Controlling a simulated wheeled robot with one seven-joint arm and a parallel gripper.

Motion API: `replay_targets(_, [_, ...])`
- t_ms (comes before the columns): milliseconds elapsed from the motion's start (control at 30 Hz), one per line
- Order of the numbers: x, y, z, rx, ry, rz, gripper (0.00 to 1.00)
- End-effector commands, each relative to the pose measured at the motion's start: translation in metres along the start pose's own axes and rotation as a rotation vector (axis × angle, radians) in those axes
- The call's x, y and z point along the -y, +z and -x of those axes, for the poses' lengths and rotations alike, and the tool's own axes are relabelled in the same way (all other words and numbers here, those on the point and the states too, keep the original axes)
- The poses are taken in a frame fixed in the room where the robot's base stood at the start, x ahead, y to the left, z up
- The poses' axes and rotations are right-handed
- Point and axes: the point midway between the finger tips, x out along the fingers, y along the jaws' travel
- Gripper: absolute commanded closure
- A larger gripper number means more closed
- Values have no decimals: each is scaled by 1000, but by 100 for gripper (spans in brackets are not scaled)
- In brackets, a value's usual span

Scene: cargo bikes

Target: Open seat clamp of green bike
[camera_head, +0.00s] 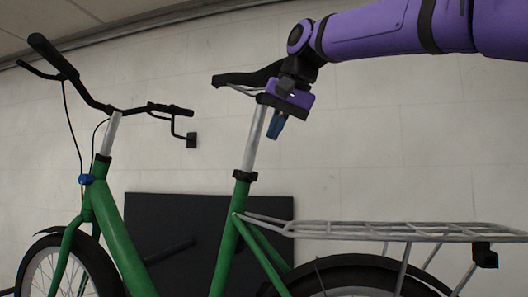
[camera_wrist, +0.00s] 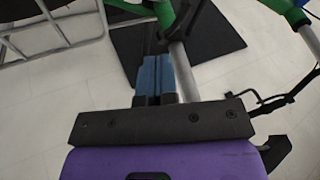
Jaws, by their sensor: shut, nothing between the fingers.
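The green bike (camera_head: 118,238) stands upright, with its front wheel at the left. Its black seat clamp (camera_head: 244,176) is a collar at the top of the green seat tube, around the silver seat post (camera_head: 254,140). In the wrist view the seat post (camera_wrist: 185,72) runs down toward the green frame (camera_wrist: 162,12); the clamp's lever cannot be made out clearly. My gripper (camera_head: 275,128) is beside the post, just right of it, above the clamp and below the black saddle (camera_head: 245,77). Its blue fingers (camera_wrist: 155,80) are together and empty, apart from the clamp.
A silver rear rack (camera_head: 385,230) extends right behind the seat tube, over the rear wheel. Black handlebars (camera_head: 75,80) are at the left. A dark panel (camera_head: 160,220) is behind the bike.

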Motion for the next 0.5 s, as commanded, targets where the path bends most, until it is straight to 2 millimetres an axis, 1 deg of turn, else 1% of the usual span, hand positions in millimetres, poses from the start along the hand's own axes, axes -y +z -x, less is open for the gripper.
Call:
replay_targets(33, [1, 0, 9, -2, -2, 1, 100])
replay_targets(100, [1, 0, 19, -1, -2, 1, 100])
replay_targets(233, [1, 0, 32, -1, -2, 1, 100])
replay_targets(367, [-2, 2, 37, -5, -10, 4, 100])
replay_targets(500, [-17, 9, 32, -26, -57, 26, 100])
